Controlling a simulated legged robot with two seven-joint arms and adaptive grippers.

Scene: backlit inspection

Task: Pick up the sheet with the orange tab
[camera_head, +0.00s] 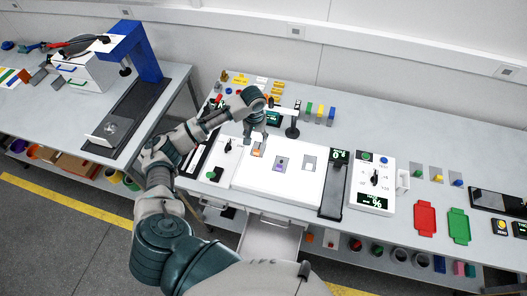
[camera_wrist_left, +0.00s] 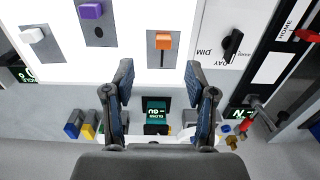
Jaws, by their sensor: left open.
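The sheet with the orange tab (camera_head: 258,151) lies on the bright white light panel (camera_head: 262,180), at its left part. In the left wrist view its orange tab (camera_wrist_left: 163,41) stands at the end of a grey sheet with a dark slot. My left gripper (camera_head: 254,138) is over the far edge of the panel, close to this sheet. In the left wrist view the left gripper (camera_wrist_left: 160,68) is open and empty, its fingers apart and the orange tab beyond the gap between them. My right gripper is not in view.
A sheet with a purple tab (camera_head: 281,163) and one with a white tab (camera_head: 309,162) lie to the right on the panel. A black stand (camera_head: 293,128) rises behind the panel. A dial box (camera_head: 373,182) stands right, with red (camera_head: 425,218) and green (camera_head: 459,226) trays beyond.

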